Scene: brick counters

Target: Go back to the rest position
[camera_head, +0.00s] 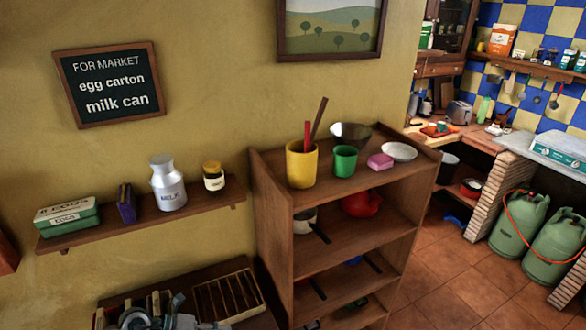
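Neither of my grippers can be made out in the head view. A silver milk can (168,187) stands upright on the wooden wall shelf (140,226). A green egg carton (68,217) lies at the left end of that shelf. Between them stands a small purple box (126,204), and a jar with a yellow lid (213,176) stands at the right. A dark sign (110,84) on the wall reads "FOR MARKET egg carton milk can". A grey metal object (150,318) is cut off by the bottom edge; I cannot tell what it is.
A wooden shelf unit (273,222) holds a yellow cup (301,164), a green cup (345,161), a pink block (380,161) and bowls. A slotted wooden rack (229,297) lies below the wall shelf.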

